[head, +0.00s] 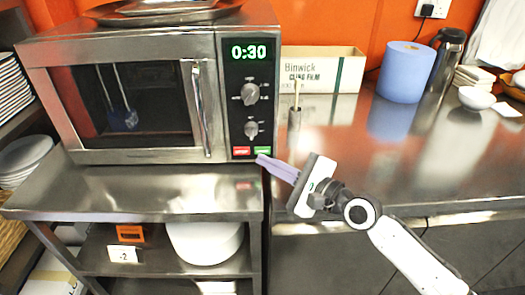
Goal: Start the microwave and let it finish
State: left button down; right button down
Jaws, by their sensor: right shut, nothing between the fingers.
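The steel microwave (130,100) stands on a steel shelf unit at the left, its door closed. Its display (249,52) reads 0:30 in green. Below it are two round knobs, then a red button (241,151) and a green button (262,150) side by side. My right gripper (261,160) is shut and empty, its tip at the lower edge of the green button. I cannot tell whether it touches the button. My left gripper is not in view.
Metal trays (165,12) lie on top of the microwave. A cling film box (320,70), a blue paper roll (405,72), a dark flask (446,55) and a white bowl (476,97) stand on the steel counter (410,150). Stacked plates (12,88) are at the left.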

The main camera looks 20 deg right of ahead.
jog(key=shift+w, duration=0.15)
jog(key=shift+w+d, duration=0.1)
jog(key=shift+w, duration=0.2)
